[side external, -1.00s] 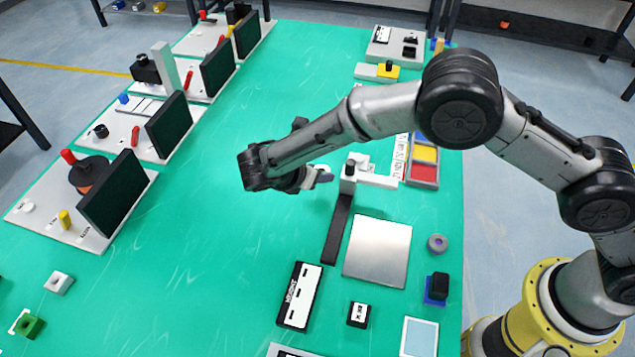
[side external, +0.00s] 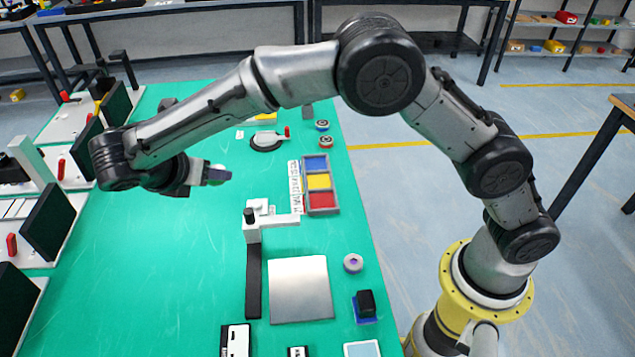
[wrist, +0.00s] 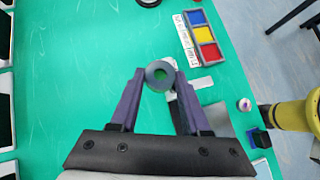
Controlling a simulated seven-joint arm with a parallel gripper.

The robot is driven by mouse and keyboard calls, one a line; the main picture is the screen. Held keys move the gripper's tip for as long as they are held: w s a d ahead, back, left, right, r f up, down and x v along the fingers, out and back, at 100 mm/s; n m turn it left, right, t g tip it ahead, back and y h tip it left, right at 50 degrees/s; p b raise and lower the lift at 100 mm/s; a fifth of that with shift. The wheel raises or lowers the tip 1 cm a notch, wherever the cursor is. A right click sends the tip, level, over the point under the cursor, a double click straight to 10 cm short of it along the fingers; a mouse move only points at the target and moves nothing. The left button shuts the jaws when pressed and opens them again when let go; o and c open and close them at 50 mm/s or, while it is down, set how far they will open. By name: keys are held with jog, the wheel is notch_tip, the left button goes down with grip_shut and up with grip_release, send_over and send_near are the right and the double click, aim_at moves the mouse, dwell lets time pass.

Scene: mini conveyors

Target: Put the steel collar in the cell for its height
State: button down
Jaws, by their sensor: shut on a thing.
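In the side external view my gripper (side external: 214,175) hangs above the mat, left of the cell tray, and the collar is small and partly hidden by the fingers. The cell tray (side external: 334,196) has blue, yellow and red cells in a row, all looking empty. A printed label strip (side external: 294,186) lies along its left side. The height gauge (side external: 252,233), white with a black knob, stands nearer the camera than my gripper.
A black bar (side external: 254,285) and a bare steel plate (side external: 300,290) lie in front of the gauge. A grey ring with a purple centre (side external: 353,262) and a black-and-blue block (side external: 366,305) sit at the right edge. The mat left of the gauge is clear.

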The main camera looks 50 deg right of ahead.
jog(key=s+d+m+g+h, duration=0.1)
jog(key=s+d+m+g, duration=0.1)
jog(key=s+d, duration=0.8)
jog(key=s+d+m+g, duration=0.15)
jog(key=s+d, duration=0.55)
jog(key=d, duration=0.8)
jog(key=shift+m, duration=0.35)
jog(key=w+f, duration=0.9)
jog(key=w+d+f, duration=0.1)
jog(key=w+f, duration=0.3)
jog(key=shift+w+f, duration=0.15)
jog(key=shift+f, duration=0.2)
jog(key=shift+w+f, duration=0.55)
jog(key=shift+f, duration=0.1)
jog(key=shift+w+f, duration=0.15)
jog(key=shift+f, duration=1.5)
